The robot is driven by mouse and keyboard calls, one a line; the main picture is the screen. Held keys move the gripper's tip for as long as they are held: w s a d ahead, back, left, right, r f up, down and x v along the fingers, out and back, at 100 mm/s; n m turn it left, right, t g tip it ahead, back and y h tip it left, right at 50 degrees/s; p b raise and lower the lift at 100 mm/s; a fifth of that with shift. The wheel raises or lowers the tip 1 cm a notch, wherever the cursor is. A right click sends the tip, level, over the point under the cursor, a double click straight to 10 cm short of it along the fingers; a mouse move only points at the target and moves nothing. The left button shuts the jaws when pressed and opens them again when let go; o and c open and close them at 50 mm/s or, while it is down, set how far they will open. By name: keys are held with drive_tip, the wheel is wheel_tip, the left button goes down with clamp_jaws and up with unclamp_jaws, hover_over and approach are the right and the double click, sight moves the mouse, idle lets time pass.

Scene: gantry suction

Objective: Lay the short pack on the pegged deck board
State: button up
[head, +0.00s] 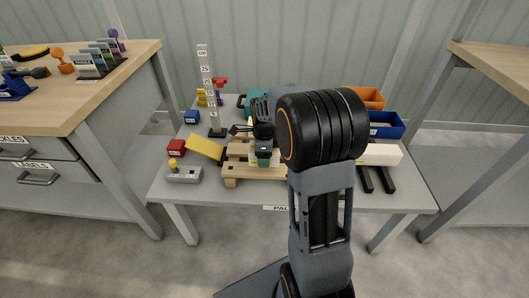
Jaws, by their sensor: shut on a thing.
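The pegged deck board (238,172) is a light wooden pallet-like board near the front middle of the grey table. My gripper (264,153) is dark and points down over the board, seen partly from behind. It is shut on a pale block, which looks like the short pack (255,159). The block is mostly hidden by the gripper and sits low at the board; I cannot tell whether it touches it. The board's pegs are hard to make out. My large black arm joint hides the board's right side.
A yellow slab (205,147) leans at the board's left. A long white pack (380,154) lies on dark forks (377,180) right; blue (386,126) and orange (370,97) bins stand behind.

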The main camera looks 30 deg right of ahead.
drive_tip(key=shift+f+b, duration=0.35)
drive_tip(key=shift+f, duration=0.6)
drive_tip(key=shift+p, duration=0.65)
idle(1.1)
drive_tip(key=shift+f+b, duration=0.65)
drive_tip(key=shift+f, duration=0.4)
drive_tip(key=o, duration=1.1)
wheel_tip(320, 180, up, 14)
drive_tip(key=p, duration=0.5)
drive_tip(key=shift+f, duration=0.1)
